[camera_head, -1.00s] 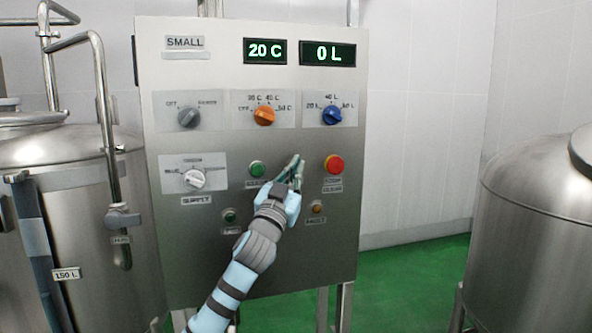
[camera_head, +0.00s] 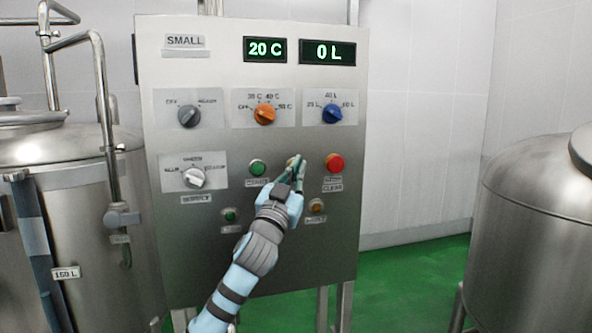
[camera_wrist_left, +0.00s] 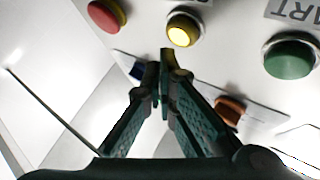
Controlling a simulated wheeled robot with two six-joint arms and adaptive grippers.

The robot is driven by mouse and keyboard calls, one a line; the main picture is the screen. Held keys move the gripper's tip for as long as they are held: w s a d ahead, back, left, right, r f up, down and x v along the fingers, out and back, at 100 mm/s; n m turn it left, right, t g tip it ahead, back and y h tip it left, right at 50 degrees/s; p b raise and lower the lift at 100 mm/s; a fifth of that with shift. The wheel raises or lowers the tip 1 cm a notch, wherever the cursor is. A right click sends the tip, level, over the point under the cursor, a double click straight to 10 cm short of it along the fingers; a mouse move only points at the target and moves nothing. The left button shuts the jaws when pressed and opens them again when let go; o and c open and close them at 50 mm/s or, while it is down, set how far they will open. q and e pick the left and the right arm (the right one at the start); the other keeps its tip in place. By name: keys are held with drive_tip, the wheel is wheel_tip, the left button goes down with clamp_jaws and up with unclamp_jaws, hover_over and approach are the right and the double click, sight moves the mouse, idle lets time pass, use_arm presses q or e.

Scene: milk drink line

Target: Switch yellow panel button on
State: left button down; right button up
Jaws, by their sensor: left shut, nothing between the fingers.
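The yellow button (camera_wrist_left: 183,30) has a bright pale-yellow face in a metal ring, between the red and green buttons in the left wrist view. In the head view only a small part of the yellow button (camera_head: 292,160) shows behind my fingers. My left gripper (camera_head: 298,164) is shut and empty in front of the panel (camera_head: 262,185). In the left wrist view the gripper's fingertips (camera_wrist_left: 165,62) lie just below the yellow button. I cannot tell whether they touch the panel. My right gripper is not in view.
A green button (camera_head: 257,168) and a red button (camera_head: 334,163) flank the fingers. A small green button (camera_head: 230,215) and an amber button (camera_head: 317,206) sit lower. Several knobs are above and left. Steel tanks stand left (camera_head: 95,220) and right (camera_head: 530,220).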

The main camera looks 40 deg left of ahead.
use_arm(q)
drive_tip(key=s+d, duration=0.3)
drive_tip(key=d, duration=0.2)
drive_tip(key=shift+s, duration=0.25)
drive_tip(key=shift+a, duration=0.1)
idle(0.3)
